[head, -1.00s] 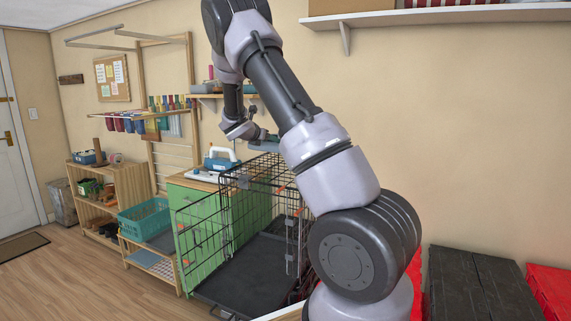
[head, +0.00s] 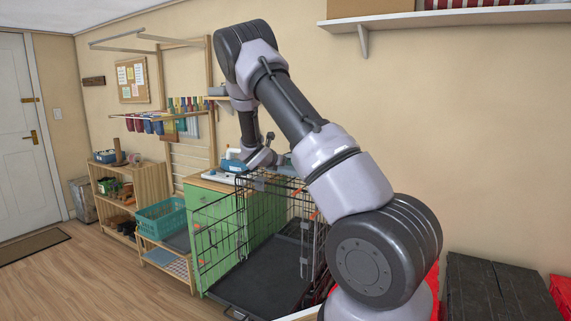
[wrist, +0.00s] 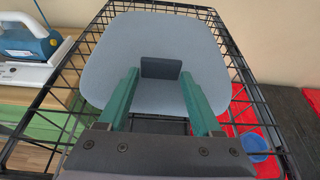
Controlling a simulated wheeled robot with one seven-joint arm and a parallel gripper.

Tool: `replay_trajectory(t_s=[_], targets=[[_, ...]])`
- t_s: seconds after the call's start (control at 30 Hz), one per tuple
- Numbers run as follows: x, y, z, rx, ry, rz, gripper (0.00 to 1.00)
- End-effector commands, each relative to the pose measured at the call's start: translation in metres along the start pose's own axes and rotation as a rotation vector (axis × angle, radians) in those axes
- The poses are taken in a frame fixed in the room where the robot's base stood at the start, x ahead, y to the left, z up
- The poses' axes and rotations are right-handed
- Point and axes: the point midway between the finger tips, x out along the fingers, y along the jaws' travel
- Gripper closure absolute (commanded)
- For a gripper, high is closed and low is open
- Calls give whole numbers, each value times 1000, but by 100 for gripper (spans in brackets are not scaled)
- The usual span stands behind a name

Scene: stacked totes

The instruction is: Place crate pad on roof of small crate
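The crate pad is a blue-grey slab with rounded corners, and a dark grey block (wrist: 161,68) stands up from it. In the wrist view the pad (wrist: 155,35) lies flat over the roof of the black wire crate (wrist: 258,100); I cannot tell if it touches the wires. My gripper (wrist: 160,74) has teal fingers on either side of the block, seemingly shut on it. In the head view the crate (head: 240,215) stands at the centre, my gripper (head: 264,158) is at its roof, and the pad is mostly hidden by my arm.
A green cabinet (head: 207,215) behind the crate carries a blue and white device (head: 232,162). A teal basket (head: 162,219) stands to the left. Red and black totes (head: 490,290) are at the right. Floor is clear at the front left.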

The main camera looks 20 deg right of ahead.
Motion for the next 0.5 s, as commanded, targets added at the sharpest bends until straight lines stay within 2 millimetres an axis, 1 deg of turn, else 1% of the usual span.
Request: replay_trajectory(t_s=[0.03,0.07,0.4,0.5], targets=[[0,0,0,0,0,0,11],[0,0,0,0,0,0,8],[-1,0,3,1,0,0,8],[-11,1,2,0,1,2,8]])
